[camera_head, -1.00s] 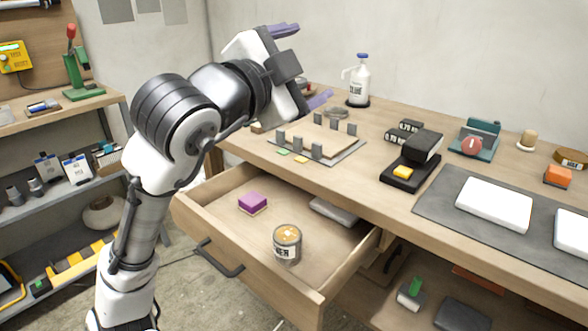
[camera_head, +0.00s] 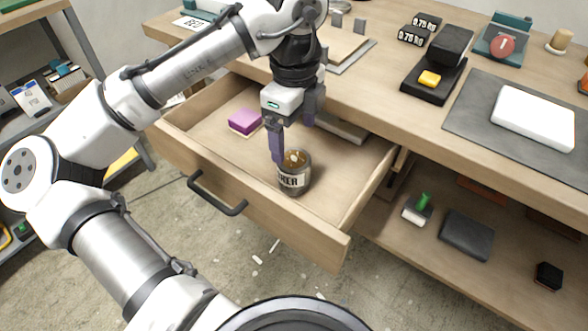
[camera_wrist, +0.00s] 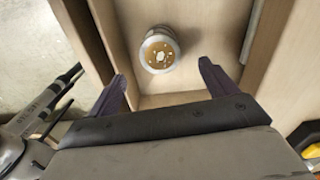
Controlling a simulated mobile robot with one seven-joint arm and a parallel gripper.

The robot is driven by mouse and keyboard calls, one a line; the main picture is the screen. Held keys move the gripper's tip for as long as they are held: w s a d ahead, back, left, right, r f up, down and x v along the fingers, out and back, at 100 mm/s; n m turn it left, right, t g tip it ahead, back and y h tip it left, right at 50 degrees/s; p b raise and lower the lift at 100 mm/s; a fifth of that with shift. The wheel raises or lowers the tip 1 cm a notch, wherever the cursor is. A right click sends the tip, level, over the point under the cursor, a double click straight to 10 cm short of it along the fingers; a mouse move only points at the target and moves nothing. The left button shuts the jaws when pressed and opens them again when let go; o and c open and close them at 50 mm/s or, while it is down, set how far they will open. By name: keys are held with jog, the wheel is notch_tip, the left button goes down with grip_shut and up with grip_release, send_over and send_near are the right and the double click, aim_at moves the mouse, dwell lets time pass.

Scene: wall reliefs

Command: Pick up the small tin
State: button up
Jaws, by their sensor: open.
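The small tin (camera_head: 294,174) stands upright in the open drawer (camera_head: 262,196), near its front wall. It has a dark label with pale letters and a brownish top with pale bits. My gripper (camera_head: 292,140) points down into the drawer, just above and behind the tin, with one purple finger overlapping the tin's left edge in the head view. In the wrist view the tin (camera_wrist: 159,50) lies ahead of the fingertips and between their lines. My gripper (camera_wrist: 163,78) is open and empty there. I cannot tell whether a finger touches the tin.
A purple block (camera_head: 244,121) lies in the drawer left of the tin. A grey flat item (camera_head: 343,127) lies at the drawer's back right. The workbench top (camera_head: 380,99) overhangs the drawer's rear. The drawer floor right of the tin is clear.

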aim_at(294, 159)
notch_tip(294, 159, down, 9)
jog(key=shift+f+b, duration=0.2)
jog(key=shift+b, duration=0.5)
jog(key=shift+c, duration=0.3)
jog(key=c, duration=1.2)
